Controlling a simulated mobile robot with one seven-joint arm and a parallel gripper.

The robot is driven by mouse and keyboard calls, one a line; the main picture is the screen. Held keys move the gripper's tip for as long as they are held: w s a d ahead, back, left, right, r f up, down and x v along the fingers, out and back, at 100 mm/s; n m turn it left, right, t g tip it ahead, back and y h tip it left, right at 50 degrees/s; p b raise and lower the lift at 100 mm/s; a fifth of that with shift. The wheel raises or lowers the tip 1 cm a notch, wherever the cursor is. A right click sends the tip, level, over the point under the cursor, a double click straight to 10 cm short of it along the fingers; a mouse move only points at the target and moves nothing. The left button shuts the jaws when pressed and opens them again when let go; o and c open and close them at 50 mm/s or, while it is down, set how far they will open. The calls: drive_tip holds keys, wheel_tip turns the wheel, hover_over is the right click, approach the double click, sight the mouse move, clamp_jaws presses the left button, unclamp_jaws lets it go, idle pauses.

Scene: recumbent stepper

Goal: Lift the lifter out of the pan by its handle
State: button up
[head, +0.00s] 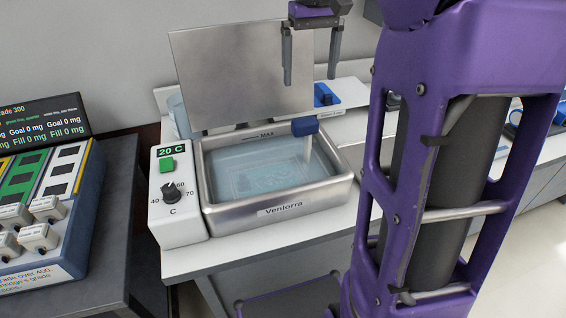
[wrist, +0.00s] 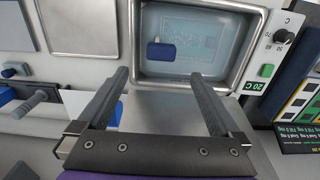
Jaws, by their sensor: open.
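The pan (head: 327,186) is a metal water bath labelled Veniorra, filled with clear bluish liquid. The lifter (head: 307,149) stands in it, with a blue block handle (head: 304,126) on a pale stem above the liquid near the back right. The handle also shows in the wrist view (wrist: 161,51), with the pan's rim (wrist: 262,50) around the liquid. My gripper (head: 311,82) is open and empty, above and behind the handle, beside the raised lid, with its fingers pointing down. In the wrist view its two fingers (wrist: 160,85) are wide apart, with the handle beyond them. The lifter's submerged part is blurred.
A raised metal lid (head: 243,72) stands at the pan's back. A control box (head: 178,200) reading 20 C, with a green button and knob, is at the left. My purple arm link blocks the right side.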

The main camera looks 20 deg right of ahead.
sight(305, 120)
wheel_tip(305, 120, down, 13)
drive_tip(key=shift+w+a+r+b, duration=0.1)
drive_tip(key=shift+w+b, duration=0.05)
drive_tip(key=shift+b, duration=1)
drive_tip(key=shift+c, duration=0.2)
clamp_jaws()
